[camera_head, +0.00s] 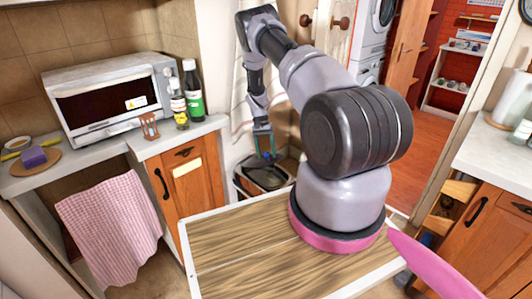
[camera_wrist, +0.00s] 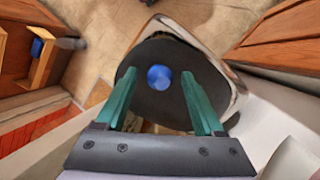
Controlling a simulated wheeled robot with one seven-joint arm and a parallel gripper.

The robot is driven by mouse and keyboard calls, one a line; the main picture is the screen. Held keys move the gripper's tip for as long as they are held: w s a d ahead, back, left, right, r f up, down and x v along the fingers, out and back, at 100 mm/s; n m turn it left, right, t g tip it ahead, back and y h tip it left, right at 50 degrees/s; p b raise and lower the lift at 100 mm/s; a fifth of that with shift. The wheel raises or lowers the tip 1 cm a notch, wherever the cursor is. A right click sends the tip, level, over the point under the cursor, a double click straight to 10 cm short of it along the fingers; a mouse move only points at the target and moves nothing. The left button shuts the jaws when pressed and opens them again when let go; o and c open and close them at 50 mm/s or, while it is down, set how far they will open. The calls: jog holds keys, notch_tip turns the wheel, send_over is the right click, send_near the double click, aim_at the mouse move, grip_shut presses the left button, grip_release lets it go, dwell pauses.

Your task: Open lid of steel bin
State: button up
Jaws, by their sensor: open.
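The steel bin (camera_head: 243,187) stands on the floor beyond the wooden table, beside the cabinet. In the wrist view the bin's shiny metal side (camera_wrist: 205,42) surrounds a dark, rounded top (camera_wrist: 160,50), which appears to be its lid. A round blue knob-like piece (camera_wrist: 159,77) sits near the middle of that top. My gripper (camera_head: 265,153) reaches down over the bin, its teal fingers pointing at it. In the wrist view my open gripper (camera_wrist: 158,82) has one finger on each side of the blue piece. Contact with it cannot be made out.
The wooden table (camera_head: 225,250) is in front of the bin. A cabinet (camera_head: 190,180) with a counter stands left of it, bearing a toaster oven (camera_head: 108,98), bottles (camera_head: 192,90) and an hourglass (camera_head: 149,126). A pink towel (camera_head: 110,235) hangs at the left. Floor shows beyond the bin.

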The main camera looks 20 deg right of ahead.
aim_at(263, 161)
jog(key=v, duration=0.7)
jog(key=shift+r, duration=0.25)
jog(key=shift+w, duration=0.1)
